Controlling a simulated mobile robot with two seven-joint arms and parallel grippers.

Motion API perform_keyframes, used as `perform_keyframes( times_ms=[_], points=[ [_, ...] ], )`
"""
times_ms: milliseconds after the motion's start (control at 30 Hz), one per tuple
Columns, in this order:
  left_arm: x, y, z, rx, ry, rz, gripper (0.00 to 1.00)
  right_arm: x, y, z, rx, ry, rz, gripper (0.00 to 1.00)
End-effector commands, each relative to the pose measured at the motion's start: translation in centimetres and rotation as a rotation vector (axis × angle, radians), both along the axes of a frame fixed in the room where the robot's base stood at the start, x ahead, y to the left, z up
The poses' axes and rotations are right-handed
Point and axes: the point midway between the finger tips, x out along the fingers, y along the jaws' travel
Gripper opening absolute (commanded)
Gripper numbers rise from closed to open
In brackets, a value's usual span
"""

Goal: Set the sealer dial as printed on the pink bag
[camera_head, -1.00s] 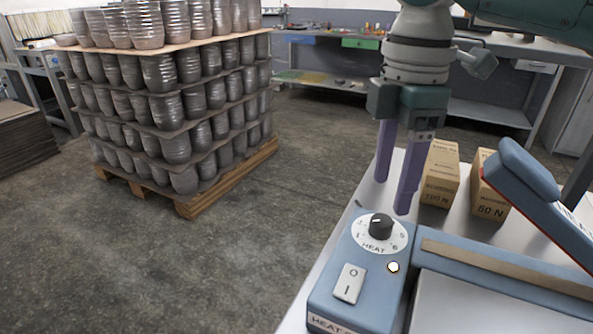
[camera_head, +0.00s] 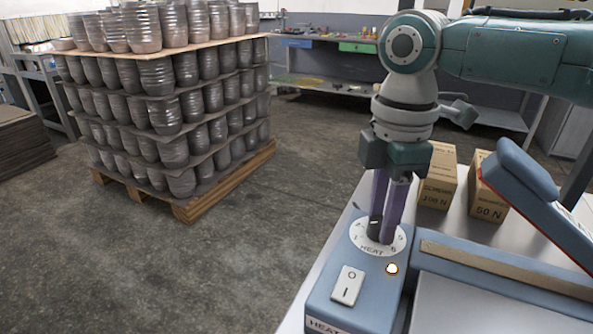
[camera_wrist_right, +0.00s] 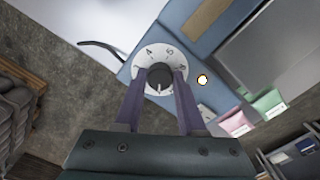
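The blue heat sealer (camera_head: 325,290) stands on the table with a round white dial plate marked HEAT (camera_head: 371,251). My right gripper (camera_head: 382,232) reaches down over the black dial knob (camera_wrist_right: 158,77). In the right wrist view its purple fingers (camera_wrist_right: 160,80) lie against both sides of the knob. A white mark shows on the knob; its exact setting is unclear. The pink bag (camera_wrist_right: 234,121) lies at the right in the right wrist view, beside a green bag (camera_wrist_right: 267,104); their print is too small to read. My left gripper is not in view.
A lamp (camera_head: 391,268) and a white rocker switch (camera_head: 347,286) sit by the dial. Two cardboard boxes, marked 100 N (camera_head: 437,180) and 50 N (camera_head: 486,200), stand behind the sealer. The sealer's raised arm (camera_head: 540,205) is at the right. A pallet of pots (camera_head: 180,205) stands left on the floor.

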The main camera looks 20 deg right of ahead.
Motion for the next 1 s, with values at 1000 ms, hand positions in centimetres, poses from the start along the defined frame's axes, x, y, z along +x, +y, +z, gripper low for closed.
perform_keyframes(
  times_ms=[1000],
  points=[
    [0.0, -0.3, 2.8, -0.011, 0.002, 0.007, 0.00, -0.1, 0.1, 0.5, 0.004, 0.004, -0.193, 0.00]
  ],
)
